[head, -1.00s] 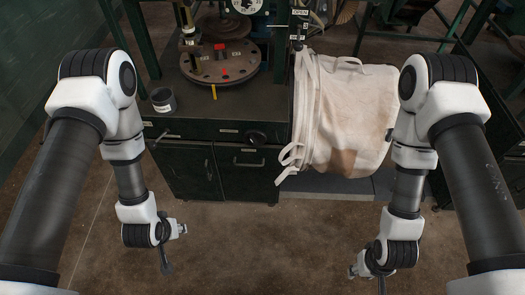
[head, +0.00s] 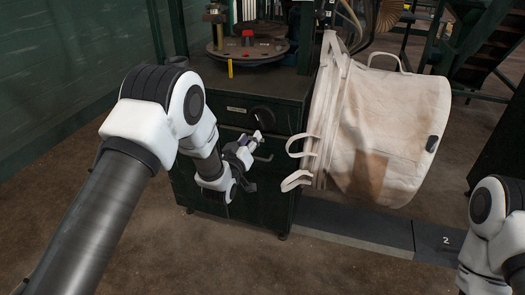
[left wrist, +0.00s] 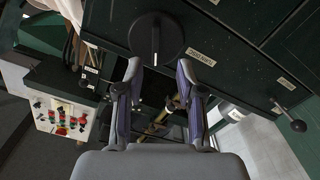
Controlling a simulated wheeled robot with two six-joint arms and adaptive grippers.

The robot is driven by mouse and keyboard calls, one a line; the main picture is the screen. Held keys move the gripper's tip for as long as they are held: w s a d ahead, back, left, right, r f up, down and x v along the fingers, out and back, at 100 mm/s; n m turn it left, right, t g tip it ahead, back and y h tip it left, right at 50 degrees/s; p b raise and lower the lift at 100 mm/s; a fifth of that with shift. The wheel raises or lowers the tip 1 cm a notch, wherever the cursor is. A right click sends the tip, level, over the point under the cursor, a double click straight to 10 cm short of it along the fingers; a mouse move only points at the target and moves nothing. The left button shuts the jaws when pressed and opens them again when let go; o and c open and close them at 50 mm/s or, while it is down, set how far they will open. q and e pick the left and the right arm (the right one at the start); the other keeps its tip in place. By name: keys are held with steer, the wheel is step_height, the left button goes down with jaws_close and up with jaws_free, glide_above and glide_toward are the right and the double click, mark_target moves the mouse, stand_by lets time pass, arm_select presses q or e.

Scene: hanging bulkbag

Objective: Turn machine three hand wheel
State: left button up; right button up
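A round black hand wheel (head: 263,114) is on the front of the dark green machine cabinet (head: 270,205), below its top edge. I cannot read a machine number on it. In the left wrist view the wheel (left wrist: 156,38) is a black disc with a ridge across it, beyond the fingertips. My left gripper (head: 257,138) is just below and in front of the wheel in the head view. Its two fingers (left wrist: 158,72) are spread, with nothing between them and a gap to the wheel. My right gripper is out of view; part of that arm shows at lower right.
A large cream bulk bag (head: 385,125) with strap loops hangs close to the right of the cabinet. A round turntable (head: 250,52) stands on the cabinet top. A panel with coloured buttons (left wrist: 62,118) shows in the left wrist view. The floor in front is clear.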

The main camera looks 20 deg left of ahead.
mark_target(260, 123)
arm_select(q)
steer(key=w, duration=0.5)
steer(key=w+b, duration=0.1)
steer(key=w, duration=0.1)
steer(key=shift+w+d+r, duration=0.3)
steer(key=shift+c, duration=0.3)
jaws_close()
